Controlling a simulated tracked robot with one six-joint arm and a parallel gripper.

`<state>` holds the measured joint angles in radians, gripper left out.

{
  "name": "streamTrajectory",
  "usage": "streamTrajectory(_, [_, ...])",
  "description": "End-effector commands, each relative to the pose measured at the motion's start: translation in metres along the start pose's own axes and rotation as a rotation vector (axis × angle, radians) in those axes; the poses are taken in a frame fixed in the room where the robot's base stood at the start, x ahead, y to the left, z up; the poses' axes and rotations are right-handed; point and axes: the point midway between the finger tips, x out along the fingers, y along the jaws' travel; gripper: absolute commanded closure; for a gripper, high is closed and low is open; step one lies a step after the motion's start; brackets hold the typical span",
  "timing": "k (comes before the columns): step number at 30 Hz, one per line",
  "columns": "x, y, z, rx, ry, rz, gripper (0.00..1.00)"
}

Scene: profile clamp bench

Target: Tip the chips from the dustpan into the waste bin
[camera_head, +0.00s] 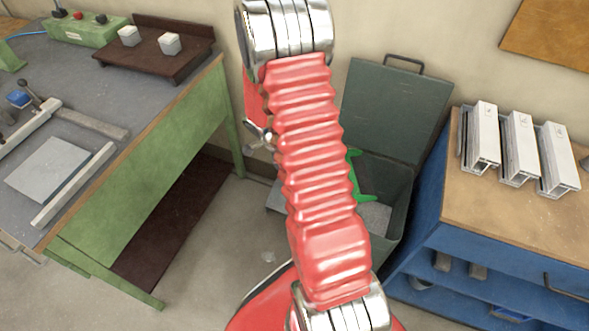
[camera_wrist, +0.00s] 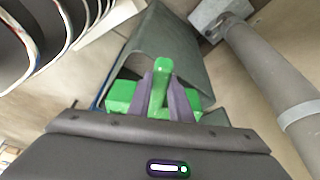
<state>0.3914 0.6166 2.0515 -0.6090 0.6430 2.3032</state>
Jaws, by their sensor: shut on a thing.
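The waste bin (camera_head: 398,190) is a dark grey-green box with its lid (camera_head: 395,108) open and standing up against the wall. A green dustpan (camera_head: 355,178) shows partly at the bin's opening, mostly hidden behind my red arm. In the wrist view my gripper (camera_wrist: 162,92) is shut on the upright green handle of the dustpan (camera_wrist: 122,98). The grey-green panels of the bin (camera_wrist: 165,45) show beyond it. Grey speckled material (camera_head: 375,218) shows in the bin, below the dustpan. I cannot tell whether chips are still in the dustpan.
A green workbench (camera_head: 150,165) stands to the left, with a plate and tools on its top. A blue cabinet (camera_head: 440,262) with a wooden top and several white profiles (camera_head: 522,148) stands close to the bin's right. A grey pipe (camera_wrist: 265,70) passes at the right in the wrist view.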

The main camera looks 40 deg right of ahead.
Motion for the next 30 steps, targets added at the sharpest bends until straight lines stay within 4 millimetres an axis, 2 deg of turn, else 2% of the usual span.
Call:
streamTrajectory(10, [-0.004, 0.0, -0.003, -0.008, -0.03, -0.001, 1.0])
streamTrajectory(30, [-0.023, -0.001, -0.036, -0.007, -0.24, 0.0, 1.0])
